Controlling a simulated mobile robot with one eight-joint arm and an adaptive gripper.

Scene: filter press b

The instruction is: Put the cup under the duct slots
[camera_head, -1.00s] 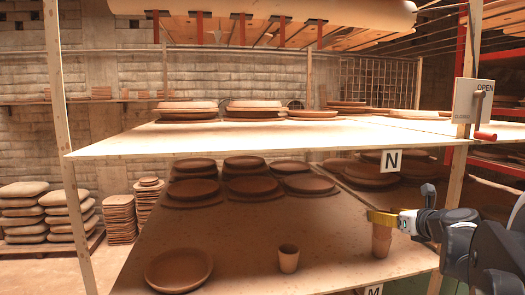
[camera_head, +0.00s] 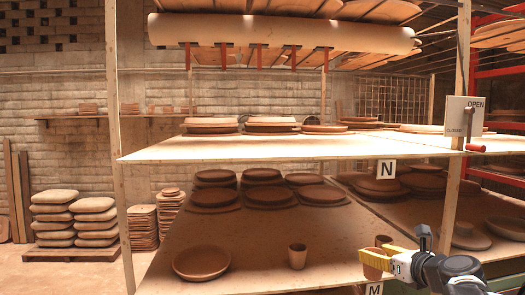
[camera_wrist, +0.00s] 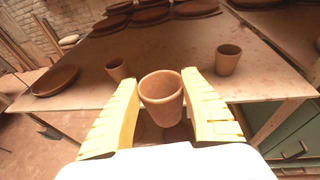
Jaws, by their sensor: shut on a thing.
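My gripper (camera_wrist: 161,84) has its two yellow fingers shut on a tan clay cup (camera_wrist: 161,98), upright between them. In the head view my gripper (camera_head: 387,258) holds this cup (camera_head: 374,270) near the front edge of the lower shelf, by the M label. In the wrist view the cup is in front of the shelf edge. Two similar cups stand on the lower shelf: one at the left (camera_wrist: 117,70) and one at the right (camera_wrist: 228,61). The duct (camera_head: 290,35) runs above the upper shelf, with several red strips along its underside; slot openings are not clear.
The upper shelf (camera_head: 300,150), labelled N, bears clay plates at the back. On the lower shelf (camera_head: 255,240), a shallow dish (camera_head: 201,263) lies front left and more plates stand behind. A wooden post (camera_head: 461,110) and a lever box (camera_head: 463,116) are at the right.

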